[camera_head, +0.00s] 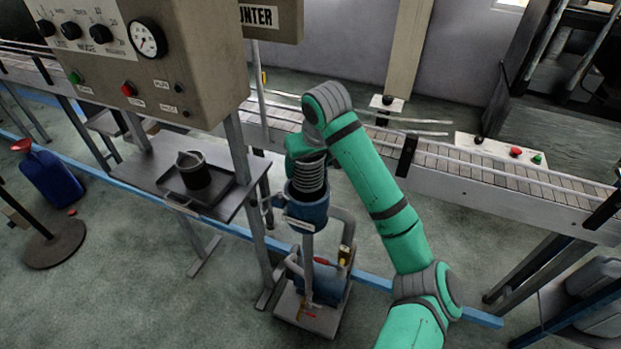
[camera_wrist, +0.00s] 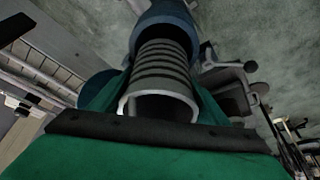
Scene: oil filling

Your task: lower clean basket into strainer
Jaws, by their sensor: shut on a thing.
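The clean basket (camera_head: 309,177) is a light grey cylinder with dark bands, held below my gripper (camera_head: 305,158). It also shows in the wrist view (camera_wrist: 163,75), with its pale rim close to the camera. My gripper is shut on it. The strainer (camera_head: 306,210) is a blue round housing on a pipe stand, directly under the basket. In the wrist view the strainer's blue rim (camera_wrist: 163,14) surrounds the basket's far end. The basket's lower end is hidden inside the strainer, and how deep it sits I cannot tell. The fingertips are mostly hidden.
A dark basket or pot (camera_head: 193,171) stands in a black tray (camera_head: 222,199) on the side table. A control panel box (camera_head: 185,55) hangs at the left. A conveyor (camera_head: 480,175) runs behind. A blue jug (camera_head: 52,178) with a red funnel stands on the floor.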

